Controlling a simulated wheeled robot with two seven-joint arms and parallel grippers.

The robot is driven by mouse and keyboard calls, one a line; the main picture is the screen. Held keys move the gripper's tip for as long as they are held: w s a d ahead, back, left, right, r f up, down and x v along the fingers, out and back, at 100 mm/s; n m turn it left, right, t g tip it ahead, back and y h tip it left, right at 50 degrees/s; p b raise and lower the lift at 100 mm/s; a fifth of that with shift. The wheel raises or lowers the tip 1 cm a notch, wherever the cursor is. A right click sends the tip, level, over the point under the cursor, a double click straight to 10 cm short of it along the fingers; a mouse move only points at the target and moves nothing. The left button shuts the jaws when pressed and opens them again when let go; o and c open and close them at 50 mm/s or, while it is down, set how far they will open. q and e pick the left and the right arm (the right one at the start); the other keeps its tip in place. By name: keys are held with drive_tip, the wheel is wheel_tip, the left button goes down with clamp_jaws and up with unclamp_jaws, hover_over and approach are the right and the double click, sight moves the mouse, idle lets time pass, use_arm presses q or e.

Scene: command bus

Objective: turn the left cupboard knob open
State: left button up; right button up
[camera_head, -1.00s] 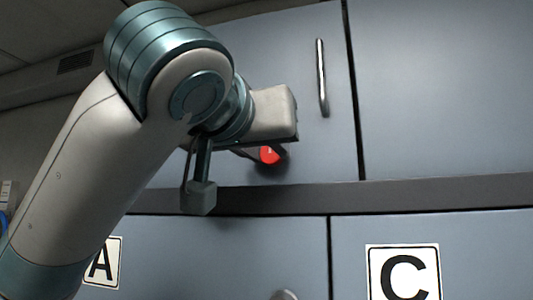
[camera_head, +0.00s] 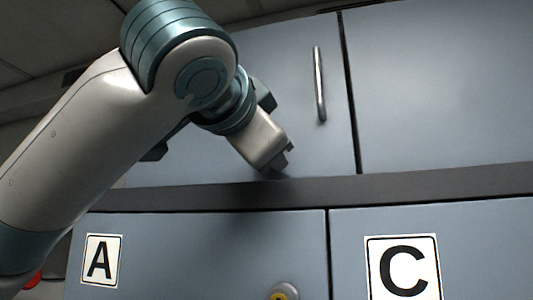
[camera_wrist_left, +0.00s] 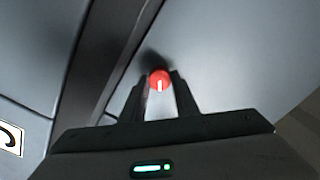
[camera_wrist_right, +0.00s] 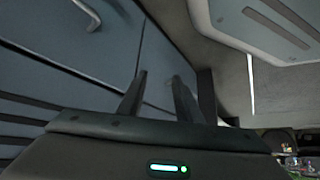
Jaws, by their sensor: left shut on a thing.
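The red knob (camera_wrist_left: 160,79) with a white mark sits on the grey-blue upper left cupboard door (camera_wrist_left: 205,60). In the left wrist view it is between the two fingers of my left gripper (camera_wrist_left: 160,88), which is shut on it. In the head view my left gripper (camera_head: 283,163) is tilted down to the right at the door's lower edge and hides the knob. The door (camera_head: 280,70) looks closed and has a vertical metal handle (camera_head: 319,85). My right gripper (camera_wrist_right: 159,82) is open and empty, with its fingers apart; it is not seen in the head view.
A dark rail (camera_head: 400,187) runs below the upper doors. Lower doors carry labels A (camera_head: 101,260) and C (camera_head: 402,275). A round fitting with a yellow centre (camera_head: 284,292) is at the bottom edge. An upper right door (camera_head: 440,80) adjoins.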

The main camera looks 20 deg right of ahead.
use_arm(q)
drive_tip(key=shift+r+m, duration=0.1)
drive_tip(key=shift+m, duration=2)
drive_tip(key=shift+m+p, duration=0.3)
drive_tip(key=shift+m, duration=0.8)
use_arm(e)
drive_tip(key=shift+s+d+f, duration=0.25)
drive_tip(key=shift+s+f, duration=0.1)
drive_tip(key=shift+s, duration=0.4)
drive_tip(key=shift+w, duration=0.15)
use_arm(q)
drive_tip(key=o, duration=1.1)
drive_tip(key=shift+s+d, duration=0.1)
